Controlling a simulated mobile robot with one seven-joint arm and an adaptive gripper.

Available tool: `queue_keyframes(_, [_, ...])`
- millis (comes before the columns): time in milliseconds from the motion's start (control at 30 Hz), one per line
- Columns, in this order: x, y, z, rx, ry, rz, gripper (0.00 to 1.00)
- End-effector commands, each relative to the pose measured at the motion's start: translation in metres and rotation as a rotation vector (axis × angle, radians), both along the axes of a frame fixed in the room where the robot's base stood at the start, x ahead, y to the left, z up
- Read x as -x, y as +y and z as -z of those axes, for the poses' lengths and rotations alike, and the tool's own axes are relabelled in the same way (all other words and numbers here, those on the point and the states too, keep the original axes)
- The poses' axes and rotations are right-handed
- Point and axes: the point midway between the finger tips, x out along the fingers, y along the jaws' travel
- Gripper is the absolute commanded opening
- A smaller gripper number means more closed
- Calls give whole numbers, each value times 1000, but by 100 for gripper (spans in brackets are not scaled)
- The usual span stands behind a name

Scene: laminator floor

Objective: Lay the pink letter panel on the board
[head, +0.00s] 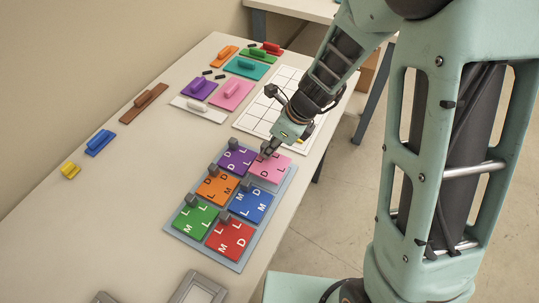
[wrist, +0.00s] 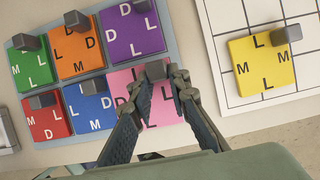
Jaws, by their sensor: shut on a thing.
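The pink letter panel (head: 273,168) lies at the far right corner of the blue-grey tray (head: 228,262), beside the purple and blue panels. The white gridded board (head: 262,107) lies beyond the tray, partly hidden by my arm. A yellow letter panel (wrist: 252,69) sits on it.
Purple (head: 236,160), orange (head: 216,188), blue (head: 252,204), green (head: 194,219) and red (head: 230,240) letter panels stand close by in the tray, with upright handles. Coloured handled plates, including a pink one (head: 232,96), lie along the table's far left. The grid has many empty squares.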

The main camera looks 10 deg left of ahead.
Motion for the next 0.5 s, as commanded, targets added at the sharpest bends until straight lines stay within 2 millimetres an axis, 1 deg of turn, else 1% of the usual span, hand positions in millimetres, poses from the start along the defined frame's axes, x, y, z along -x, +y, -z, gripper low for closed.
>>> queue_keyframes(33, [2, 5, 8, 1, 3, -3, 0])
queue_keyframes(100, [2, 3, 21, 1, 3, 2, 0])
queue_keyframes(200, [1, 3, 34, 0, 2, 0, 0])
queue_keyframes(500, [1, 3, 35, 0, 0, -1, 0])
